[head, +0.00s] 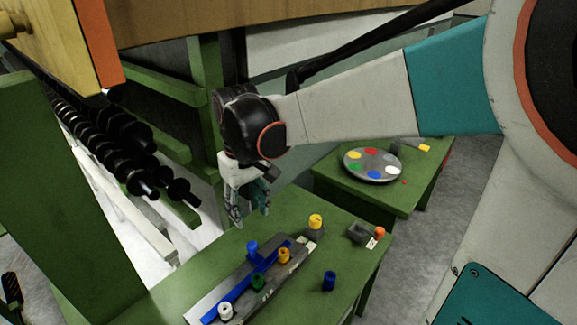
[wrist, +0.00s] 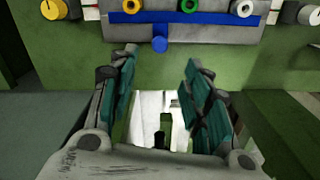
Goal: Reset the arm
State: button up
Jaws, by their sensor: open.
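My gripper (head: 250,221) hangs from my arm, pointing down above the back left part of the green table (head: 185,285) in the head view. Its two teal-padded fingers stand apart with nothing between them, as the wrist view (wrist: 160,72) also shows. White, green and yellow spools sit along the rack.
A second green table (head: 400,202) holds a round colour tray (head: 372,178). Green posts and black rollers (head: 118,135) are at left.

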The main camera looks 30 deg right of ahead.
jog(key=shift+s, duration=0.15)
jog(key=s+r+m+t, duration=0.1)
jog(key=s+r+t, duration=0.1)
jog(key=s+t, duration=0.5)
jog(key=shift+s+a+r, duration=0.15)
jog(key=shift+s+a, duration=0.3)
jog(key=shift+s, duration=1.8)
dwell(0.5)
